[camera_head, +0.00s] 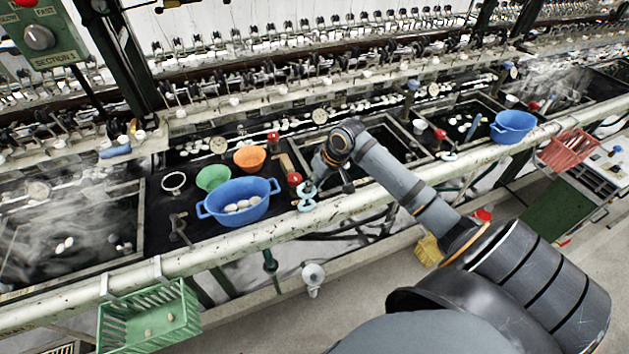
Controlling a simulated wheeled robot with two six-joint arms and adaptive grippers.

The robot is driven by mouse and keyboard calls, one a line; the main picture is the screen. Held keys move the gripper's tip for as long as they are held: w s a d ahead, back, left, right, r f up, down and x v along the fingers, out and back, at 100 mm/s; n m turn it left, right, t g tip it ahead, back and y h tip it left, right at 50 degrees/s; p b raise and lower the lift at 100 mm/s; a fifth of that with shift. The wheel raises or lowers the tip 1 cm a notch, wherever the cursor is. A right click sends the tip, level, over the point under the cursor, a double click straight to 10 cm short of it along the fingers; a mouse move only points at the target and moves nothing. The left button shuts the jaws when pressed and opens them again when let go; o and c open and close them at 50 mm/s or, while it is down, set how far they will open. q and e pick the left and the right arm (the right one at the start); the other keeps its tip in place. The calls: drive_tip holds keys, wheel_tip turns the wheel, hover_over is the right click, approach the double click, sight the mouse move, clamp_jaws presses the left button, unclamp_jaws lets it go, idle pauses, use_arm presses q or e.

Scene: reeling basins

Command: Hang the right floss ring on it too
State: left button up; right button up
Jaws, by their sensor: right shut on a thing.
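My right gripper (312,182) reaches in from the right over the front pipe, pointing down beside a red knob (295,179). It is shut on a small pale-blue looped thing (307,200), which looks like the floss ring. The loop is just right of the blue basin, above or against the rail; I cannot tell if it touches. The fingers are small and partly hidden by my wrist. What the ring hangs on cannot be made out clearly. My left gripper is not in view.
A blue basin (240,211) with cocoons, a green bowl (212,179), an orange bowl (250,158) and a white ring-shaped item (174,182) stand on the dark ledge. A green crate (150,330) hangs on the front pipe (220,252). Steaming basins lie left and right.

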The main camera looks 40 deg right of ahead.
drive_tip(key=shift+s+f+b, duration=0.15)
drive_tip(key=shift+s+f, duration=0.1)
drive_tip(key=shift+f, duration=0.25)
drive_tip(key=shift+s+f+b, duration=0.15)
drive_tip(key=shift+s+f, duration=0.1)
drive_tip(key=shift+f, duration=0.2)
drive_tip(key=shift+s+a+f, duration=0.15)
drive_tip(key=shift+f, duration=0.1)
clamp_jaws()
drive_tip(key=shift+c, duration=0.5)
unclamp_jaws()
drive_tip(key=shift+w+a+f, duration=0.1)
drive_tip(key=shift+w+a, duration=0.1)
drive_tip(key=shift+w, duration=0.15)
drive_tip(key=o, duration=0.6)
drive_tip(key=shift+w+d+f, duration=0.1)
drive_tip(key=shift+w, duration=0.1)
drive_tip(key=o, duration=0.5)
drive_tip(key=shift+d, duration=0.4)
drive_tip(key=shift+a+r, duration=0.2)
drive_tip(key=shift+r, duration=0.2)
drive_tip(key=v, duration=0.7)
